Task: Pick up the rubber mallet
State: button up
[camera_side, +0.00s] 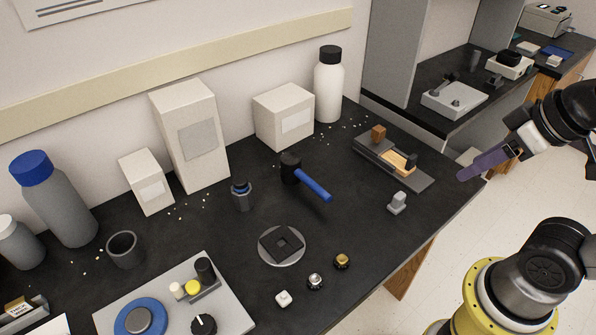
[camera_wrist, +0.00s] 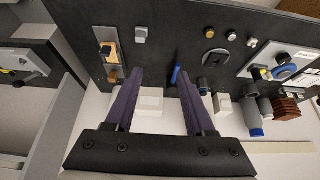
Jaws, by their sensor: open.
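The rubber mallet (camera_side: 312,183) lies on the black bench top in the middle of the side view. Its black head (camera_side: 290,168) is toward the back left, and its blue handle points to the front right. In the wrist view, a bit of the blue handle (camera_wrist: 175,75) shows beside the right fingertip; the head seems hidden behind that finger. My gripper (camera_side: 466,174) is at the right, above the bench's right edge and well apart from the mallet. In the wrist view, its purple fingers (camera_wrist: 160,77) are spread with nothing between them.
A wooden-blocked fixture (camera_side: 392,160) stands between my gripper and the mallet. White boxes (camera_side: 190,135) and a white bottle (camera_side: 328,85) line the wall. A small dark cylinder (camera_side: 241,196) is left of the mallet, and a round plate (camera_side: 282,262) is in front.

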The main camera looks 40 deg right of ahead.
jog(key=shift+c, duration=0.2)
jog(key=shift+c, duration=0.8)
